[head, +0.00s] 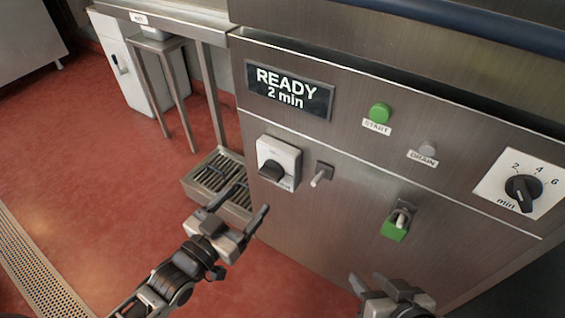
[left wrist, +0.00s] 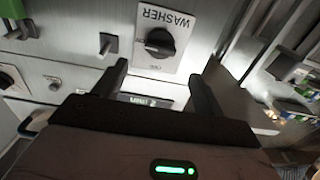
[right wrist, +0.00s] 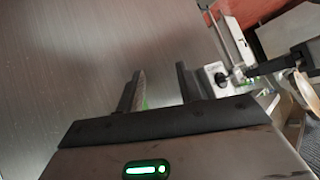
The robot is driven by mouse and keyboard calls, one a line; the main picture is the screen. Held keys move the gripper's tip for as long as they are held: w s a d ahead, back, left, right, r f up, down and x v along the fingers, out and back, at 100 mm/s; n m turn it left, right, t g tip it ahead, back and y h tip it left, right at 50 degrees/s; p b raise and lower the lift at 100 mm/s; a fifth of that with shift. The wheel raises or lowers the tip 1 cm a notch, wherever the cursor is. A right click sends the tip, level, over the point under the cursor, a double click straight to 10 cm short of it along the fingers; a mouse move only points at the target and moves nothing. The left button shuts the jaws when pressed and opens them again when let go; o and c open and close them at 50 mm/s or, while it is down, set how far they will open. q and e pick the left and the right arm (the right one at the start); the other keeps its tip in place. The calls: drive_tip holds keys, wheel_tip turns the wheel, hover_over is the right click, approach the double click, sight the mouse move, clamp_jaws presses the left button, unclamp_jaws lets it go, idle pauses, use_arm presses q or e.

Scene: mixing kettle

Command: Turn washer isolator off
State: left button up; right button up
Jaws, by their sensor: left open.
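The washer isolator (head: 279,163) is a white plate with a black rotary knob (head: 272,171) on the steel machine front. In the left wrist view the plate reads WASHER (left wrist: 166,20), and its knob (left wrist: 160,43) shows just beyond and between my fingertips. My left gripper (head: 240,205) is open and empty, in front of, below and left of the isolator, apart from it. My right gripper (head: 392,290) is low at the bottom of the head view, partly cut off. In the right wrist view its two fingers (right wrist: 160,88) stand apart with nothing between them.
A small lever switch (head: 320,176) sits right of the isolator. The display (head: 289,90) reads READY 2 min.

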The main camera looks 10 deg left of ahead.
sight(267, 177)
use_arm(q)
drive_tip(key=b+x, duration=0.3)
drive_tip(key=x, duration=0.4)
drive_tip(key=shift+w+f, duration=0.15)
drive_tip(key=shift+f, duration=0.05)
drive_tip(key=shift+r, duration=0.15)
drive_tip(key=shift+w+d, duration=0.25)
drive_tip(key=shift+w, duration=0.25)
use_arm(e)
drive_tip(key=shift+w+a+r+t+y, duration=0.25)
drive_tip(key=shift+a+r+t+y, duration=0.25)
drive_tip(key=shift+r+t, duration=0.3)
